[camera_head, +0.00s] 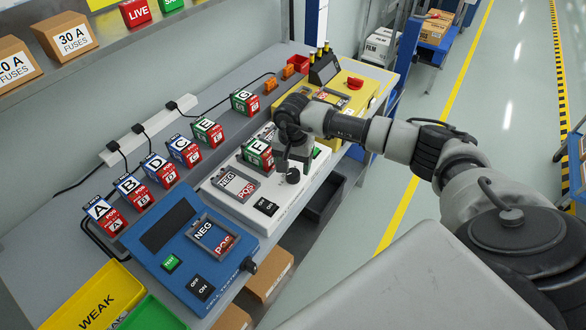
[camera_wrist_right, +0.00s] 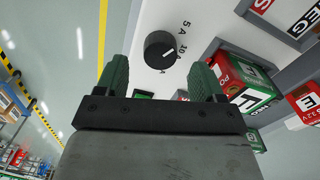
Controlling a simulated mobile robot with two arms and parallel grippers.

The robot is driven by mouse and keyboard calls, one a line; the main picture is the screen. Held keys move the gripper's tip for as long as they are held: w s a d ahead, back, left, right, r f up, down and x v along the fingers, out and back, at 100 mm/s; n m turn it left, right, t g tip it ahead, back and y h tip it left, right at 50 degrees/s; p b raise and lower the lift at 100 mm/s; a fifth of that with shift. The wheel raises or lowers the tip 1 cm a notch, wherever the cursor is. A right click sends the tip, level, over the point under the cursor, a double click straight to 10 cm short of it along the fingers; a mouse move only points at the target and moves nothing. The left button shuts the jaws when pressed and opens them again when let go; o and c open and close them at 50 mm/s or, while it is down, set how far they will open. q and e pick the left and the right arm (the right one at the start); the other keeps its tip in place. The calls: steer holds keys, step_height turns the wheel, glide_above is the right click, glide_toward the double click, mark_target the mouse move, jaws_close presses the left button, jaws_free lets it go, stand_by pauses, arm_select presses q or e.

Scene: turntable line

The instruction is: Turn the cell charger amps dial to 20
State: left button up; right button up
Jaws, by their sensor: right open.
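The cell charger (camera_head: 298,197) is the white unit in the middle of the bench. Its black amps dial (camera_wrist_right: 160,50) shows in the wrist view with a white pointer line directed about at the 10 A mark. The 5 A mark is beside it; a third label is partly hidden. The dial also shows in the head view (camera_head: 293,176), below my right gripper (camera_head: 288,160). In the wrist view my right gripper (camera_wrist_right: 160,80) is open, its green-padded fingers apart, with the dial showing beyond the gap between them. No contact is visible. My left gripper is out of view.
Cell F (camera_head: 257,153) stands close to my right gripper on the charger. A blue tester (camera_head: 165,250) is at the left and a yellow unit (camera_head: 375,83) at the far right. Several lettered cells line the back.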

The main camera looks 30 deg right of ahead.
mark_target(293, 172)
steer(key=shift+f, duration=1.8)
steer(key=c, duration=0.9)
